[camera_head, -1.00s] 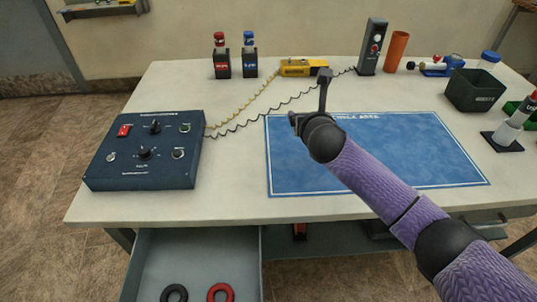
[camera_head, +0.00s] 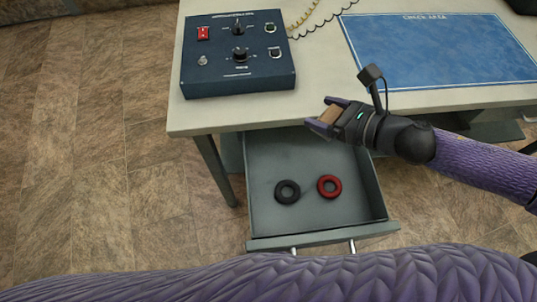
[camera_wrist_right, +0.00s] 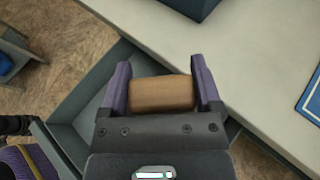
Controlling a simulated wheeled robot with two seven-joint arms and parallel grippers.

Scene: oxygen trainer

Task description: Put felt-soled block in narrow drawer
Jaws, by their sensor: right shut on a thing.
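My right gripper (camera_head: 321,113) is shut on the tan, wood-like felt-soled block (camera_head: 331,116). The block (camera_wrist_right: 162,94) spans the gap between both purple fingers (camera_wrist_right: 162,82) in the right wrist view. Its underside and any felt are hidden. The gripper is above the back part of the open grey drawer (camera_head: 264,160), near the table edge. The drawer (camera_wrist_right: 75,95) also shows below the gripper in the right wrist view. My left arm crosses the bottom of the head view; its gripper is not in view.
A black ring (camera_head: 287,191) and a red ring (camera_head: 329,186) lie in the middle of the drawer. A blue control box (camera_head: 238,82) stands on the table (camera_head: 215,117) above the drawer. A blue mat (camera_head: 445,50) lies to the right. The drawer's back and front floor look clear.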

